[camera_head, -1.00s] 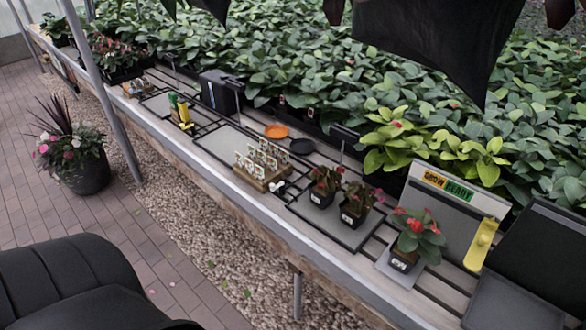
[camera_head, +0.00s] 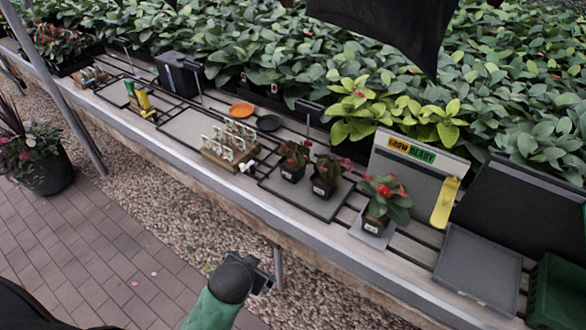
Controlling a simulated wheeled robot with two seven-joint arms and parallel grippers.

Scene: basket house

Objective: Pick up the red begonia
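A potted plant with bright red flowers and broad green leaves, seemingly the red begonia (camera_head: 385,197), stands upright in a small dark labelled pot on a light square plate at the right of the bench. Two smaller potted plants with reddish-green leaves, one left plant (camera_head: 294,160) and one right plant (camera_head: 326,176), stand on a dark-framed grey mat just left of it. My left gripper (camera_head: 264,283) is low in front of the bench, well apart from the plants; its fingers are too small and dark to read. My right gripper is not in view.
A "Grow Ready" board (camera_head: 411,152) with a yellow tag stands behind the begonia. A grey tray (camera_head: 478,265) and a green crate (camera_head: 556,293) are to its right. A wooden block with white labels (camera_head: 229,145) is farther left. A bench leg (camera_head: 279,268) stands near my gripper.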

